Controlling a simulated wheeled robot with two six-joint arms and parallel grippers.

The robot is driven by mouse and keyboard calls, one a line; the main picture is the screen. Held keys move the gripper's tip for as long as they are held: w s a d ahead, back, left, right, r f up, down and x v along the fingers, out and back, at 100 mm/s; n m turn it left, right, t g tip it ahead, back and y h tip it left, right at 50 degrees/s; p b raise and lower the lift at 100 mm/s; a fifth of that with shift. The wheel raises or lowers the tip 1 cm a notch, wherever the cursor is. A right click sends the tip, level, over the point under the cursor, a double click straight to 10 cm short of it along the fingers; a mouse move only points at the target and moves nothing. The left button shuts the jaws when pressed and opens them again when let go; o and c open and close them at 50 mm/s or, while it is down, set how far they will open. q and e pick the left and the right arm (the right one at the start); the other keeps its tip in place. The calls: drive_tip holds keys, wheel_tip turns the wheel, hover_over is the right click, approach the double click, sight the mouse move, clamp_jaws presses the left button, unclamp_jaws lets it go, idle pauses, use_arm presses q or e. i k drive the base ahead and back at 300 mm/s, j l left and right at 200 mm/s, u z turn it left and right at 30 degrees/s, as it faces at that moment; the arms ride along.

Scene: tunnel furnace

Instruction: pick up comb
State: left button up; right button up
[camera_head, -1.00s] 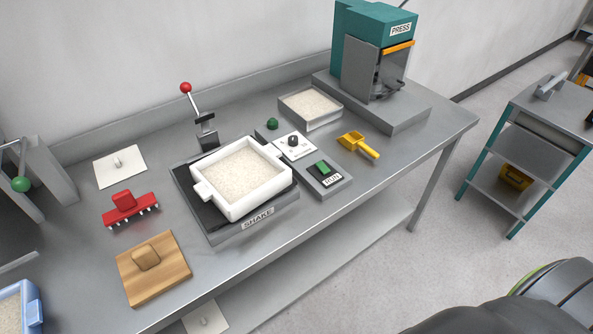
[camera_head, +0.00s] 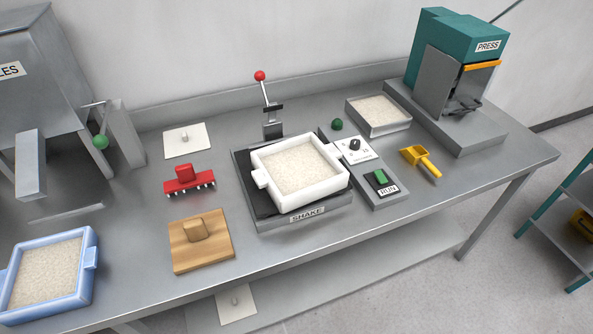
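The comb is most likely the red toothed tool (camera_head: 189,182) lying on the grey metal table, with a red block handle on top and pale teeth along its front edge. It sits between a white plate with a small knob and a wooden board with a block handle. Nothing touches or covers it. Neither of my grippers shows in the head view.
The white plate (camera_head: 185,140) lies behind the comb and the wooden board (camera_head: 201,243) in front. A white tray of grains (camera_head: 297,169) stands on the shaker at right. A blue tray (camera_head: 91,258) is at left. The teal press (camera_head: 456,50) stands far right.

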sight(187, 179)
drive_tip(key=k+j+z, duration=0.15)
drive_tip(key=j, duration=0.25)
drive_tip(key=k+j+z, duration=0.15)
drive_tip(key=j, duration=0.25)
drive_tip(key=k+j+z, duration=0.1)
drive_tip(key=j, duration=0.25)
